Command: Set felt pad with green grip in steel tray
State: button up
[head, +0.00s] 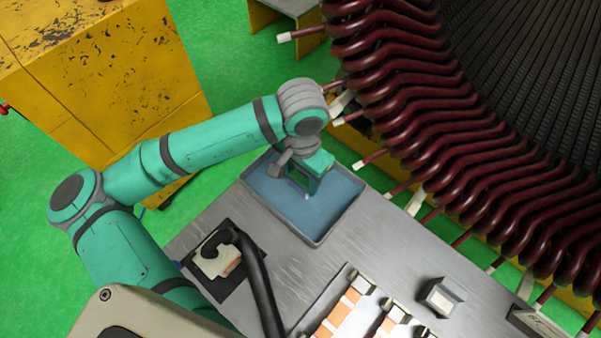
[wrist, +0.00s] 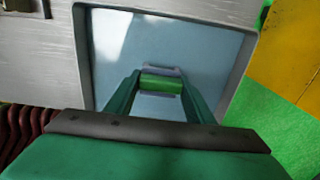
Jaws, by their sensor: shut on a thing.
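The steel tray (head: 270,213) is a shallow grey tray with a blue-grey floor at the far end of the metal table. It fills most of the wrist view, where its rim (wrist: 165,9) shows. My gripper (head: 308,190) is over the tray and points down into it. In the wrist view my gripper (wrist: 161,84) is shut on the green grip of the felt pad (wrist: 161,82). Grey edges of the pad show above and below the grip. The pad is within the tray's outline; I cannot tell whether it touches the floor.
The large stator with dark red coils (head: 430,130) stands close to the right of the tray. A black mat with a white device and black hose (head: 218,255) lies left. Copper-coloured strips (head: 345,305) and a small grey block (head: 440,298) are nearer. A yellow cabinet (head: 110,80) stands behind my arm.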

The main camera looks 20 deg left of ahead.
aim_at(301, 177)
jog(key=shift+f, duration=0.6)
jog(key=o, duration=1.3)
jog(key=shift+c, duration=0.2)
notch_tip(301, 177, up, 11)
jog(key=shift+f, duration=0.1)
